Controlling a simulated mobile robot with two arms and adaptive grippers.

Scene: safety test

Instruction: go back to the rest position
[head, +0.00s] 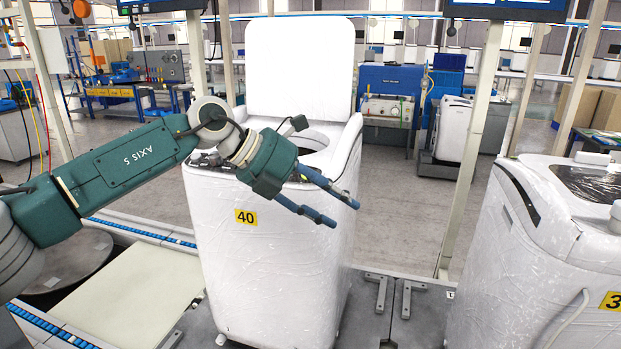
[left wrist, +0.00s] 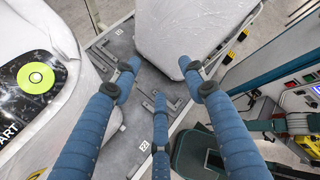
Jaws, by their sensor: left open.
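My left gripper (head: 343,212) is in front of the white washing machine marked 40 (head: 260,275), at the height of its upper front. Its blue fingers are spread and point right and slightly down. They hold nothing. The green forearm comes in from the left and hides part of the machine's top edge. In the left wrist view the gripper (left wrist: 159,74) shows spread fingers with an empty gap above a grey metal floor. My right gripper is in neither view.
Machine 40's lid (head: 300,65) stands open. Another wrapped white machine (head: 540,250) stands at the right. A post (head: 470,150) rises between them. A pale flat panel (head: 125,300) lies below my arm. In the left wrist view, a white machine with a green round button (left wrist: 36,78) is at the left.

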